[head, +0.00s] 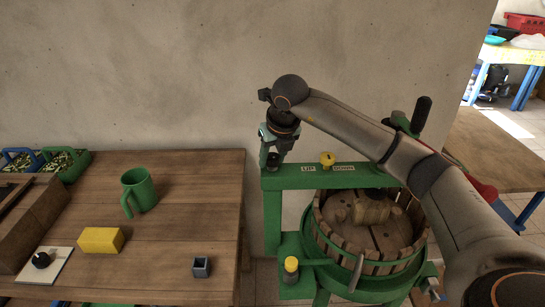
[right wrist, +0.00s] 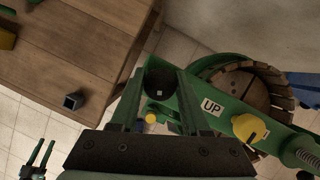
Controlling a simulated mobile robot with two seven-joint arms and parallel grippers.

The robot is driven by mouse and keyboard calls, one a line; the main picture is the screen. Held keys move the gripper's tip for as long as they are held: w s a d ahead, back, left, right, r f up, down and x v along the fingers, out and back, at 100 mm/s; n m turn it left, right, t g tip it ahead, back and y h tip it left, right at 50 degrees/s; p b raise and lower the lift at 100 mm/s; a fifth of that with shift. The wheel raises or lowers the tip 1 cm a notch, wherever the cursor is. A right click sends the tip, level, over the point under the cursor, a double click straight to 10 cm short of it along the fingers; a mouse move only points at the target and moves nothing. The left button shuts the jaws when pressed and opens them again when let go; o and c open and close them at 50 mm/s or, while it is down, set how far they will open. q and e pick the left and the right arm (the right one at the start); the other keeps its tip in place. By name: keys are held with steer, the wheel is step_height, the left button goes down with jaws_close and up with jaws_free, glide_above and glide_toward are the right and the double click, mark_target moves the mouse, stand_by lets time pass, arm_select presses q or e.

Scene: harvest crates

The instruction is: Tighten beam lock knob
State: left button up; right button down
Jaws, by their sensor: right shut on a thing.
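The press's green beam (head: 310,178) carries UP and DOWN labels and a yellow knob (head: 327,159) at its middle. The beam lock knob (head: 273,161) is black and sits at the beam's left end. My right gripper (head: 273,153) points down onto it and is shut on it. In the right wrist view the dark round knob (right wrist: 160,83) is between the two green fingers. My left gripper (right wrist: 45,143) shows small at that view's lower left, its fingers apart and empty. It does not show in the head view.
The wooden press basket (head: 338,248) stands under the beam, right of the knob. A yellow-topped post (head: 291,264) stands below. The table (head: 190,180) at left holds a green mug (head: 139,190), a yellow block (head: 101,240) and a small grey cup (head: 201,267).

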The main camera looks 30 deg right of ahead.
steer(key=shift+w+r+m+h, duration=0.15)
steer(key=shift+m+h, duration=0.55)
steer(key=shift+m, duration=1.4)
steer(key=shift+r, duration=0.1)
steer(key=c, duration=0.7)
jaws_free()
steer(key=shift+c, duration=0.2)
steer(key=o, duration=0.4)
steer(key=shift+c, duration=0.2)
steer(key=v, duration=1.2)
steer(key=shift+r, duration=0.2)
steer(key=shift+a, duration=0.15)
